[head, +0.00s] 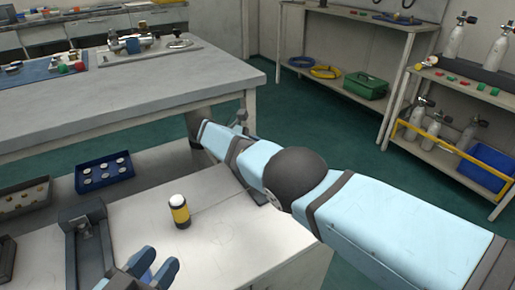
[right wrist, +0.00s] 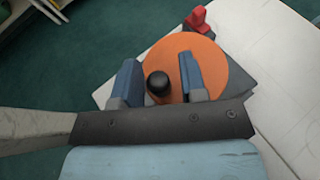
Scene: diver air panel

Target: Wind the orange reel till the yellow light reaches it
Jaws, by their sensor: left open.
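The orange reel (right wrist: 215,65) shows in the right wrist view, with a black knob (right wrist: 158,84) standing up from it. My right gripper (right wrist: 160,80) has its blue fingers on either side of the knob, with a visible gap on the right. The reel cannot be made out in the head view, where my right arm reaches across. A small yellow cylinder with a dark band and white top, seemingly the yellow light (head: 179,210), stands upright on the pale bench. My left gripper (head: 150,271) is open at the bottom edge, nearer than the cylinder and apart from it.
A red part (right wrist: 198,18) sits beside the reel. A blue tray (head: 104,172) with round pieces and a grey fixture (head: 84,235) are left of the cylinder. A larger grey table (head: 140,95) stands behind. Shelves with cylinders are at the right.

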